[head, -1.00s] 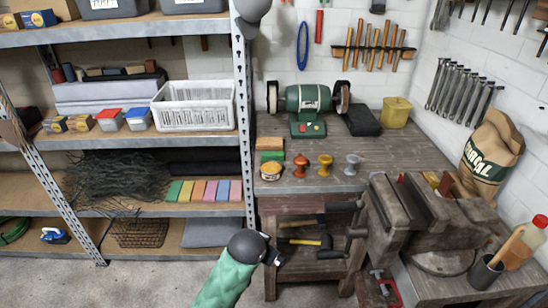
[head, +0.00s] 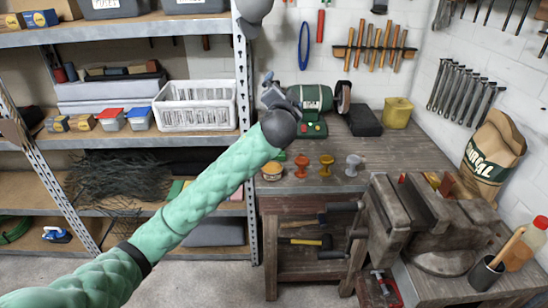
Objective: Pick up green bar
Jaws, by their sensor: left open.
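The green bar (head: 282,156) lies on the workbench near its left end, and only a small bit of it shows beside my left wrist. Most of it is hidden behind my arm. My left gripper (head: 268,82) is open and in front of the green bench grinder (head: 313,98) in the picture, above and beyond the bar. Its jaws look empty. My right gripper is not in view.
A round tin (head: 271,172), red and orange knobs (head: 326,166) and a grey knob (head: 353,165) stand along the bench front. A white basket (head: 195,105) sits on the shelf at left. A vise (head: 425,220) is at right.

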